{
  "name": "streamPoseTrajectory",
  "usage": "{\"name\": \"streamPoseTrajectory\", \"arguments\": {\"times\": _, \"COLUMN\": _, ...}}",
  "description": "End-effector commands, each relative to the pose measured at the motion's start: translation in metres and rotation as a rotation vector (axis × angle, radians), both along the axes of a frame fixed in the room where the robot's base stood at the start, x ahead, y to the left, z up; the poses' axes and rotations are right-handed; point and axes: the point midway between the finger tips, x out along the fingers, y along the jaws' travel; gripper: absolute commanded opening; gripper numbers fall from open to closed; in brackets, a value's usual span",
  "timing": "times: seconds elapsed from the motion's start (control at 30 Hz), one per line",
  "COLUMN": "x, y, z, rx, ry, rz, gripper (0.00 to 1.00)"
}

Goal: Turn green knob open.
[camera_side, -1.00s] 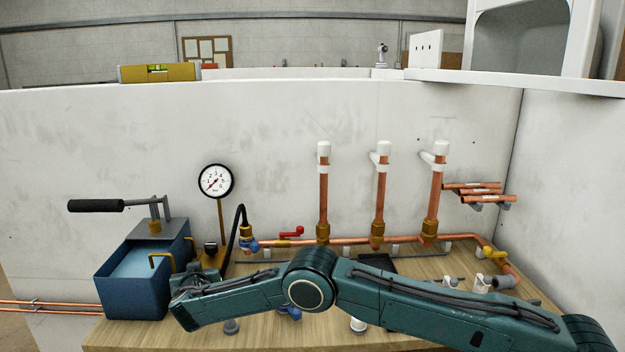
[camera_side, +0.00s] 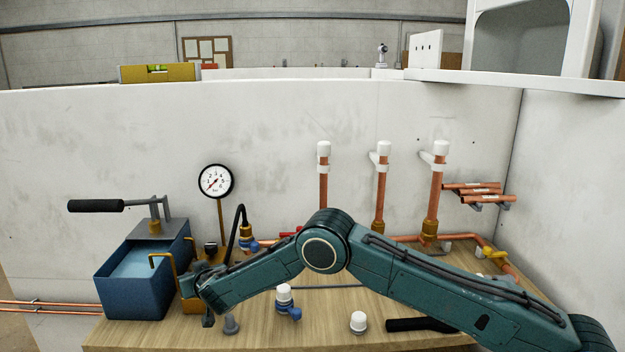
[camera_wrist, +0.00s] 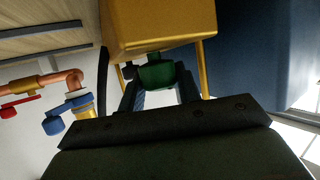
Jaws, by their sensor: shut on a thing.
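The green knob (camera_wrist: 156,72) shows in the wrist view, below the big yellow block (camera_wrist: 155,22) it adjoins. My gripper (camera_wrist: 160,85) has one finger on each side of the knob and is shut on it. In the side view my gripper (camera_side: 203,285) is at the yellow block (camera_side: 188,304), just right of the blue tank (camera_side: 135,292). The green knob cannot be made out there, and my wrist covers part of the block. Whether the knob is turned open or closed cannot be told.
A pressure gauge (camera_side: 216,181) stands behind the gripper with a black hose (camera_side: 240,215) beside it. Blue (camera_wrist: 54,126) and red (camera_wrist: 20,106) valve handles are on the copper pipe (camera_wrist: 45,82).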

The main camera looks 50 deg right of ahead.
Motion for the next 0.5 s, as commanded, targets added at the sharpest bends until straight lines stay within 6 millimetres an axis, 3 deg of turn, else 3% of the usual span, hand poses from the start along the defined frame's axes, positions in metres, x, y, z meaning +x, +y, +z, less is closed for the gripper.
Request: {"name": "streamPoseTrajectory", "arguments": {"times": 0.5, "x": 0.0005, "y": -0.0006, "z": 0.0018, "rx": 0.003, "ry": -0.007, "rz": 0.14, "gripper": 0.11}}
